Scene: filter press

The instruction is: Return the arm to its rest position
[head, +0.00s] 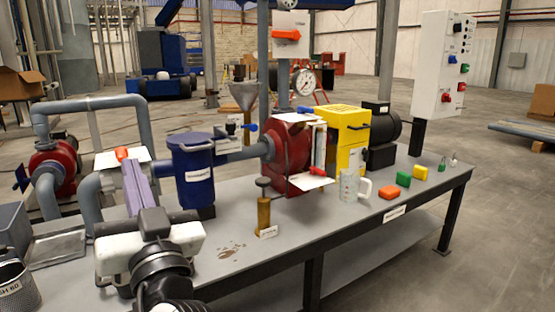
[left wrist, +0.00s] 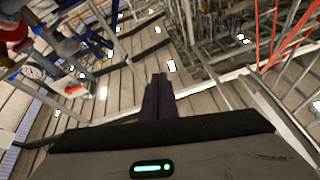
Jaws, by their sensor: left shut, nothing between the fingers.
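My left arm comes in from the bottom of the head view, with a white and black wrist. My left gripper (head: 133,168) has its two purple-grey fingers together with nothing between them. It is raised in front of the left part of the grey bench, pointing away from me. In the left wrist view the closed dark fingers (left wrist: 158,98) point into open space, with a tilted, cluttered background. My right gripper is not in view.
A blue filter housing (head: 194,170) stands just right of the gripper, and grey pipes with a red pump (head: 52,165) are left.

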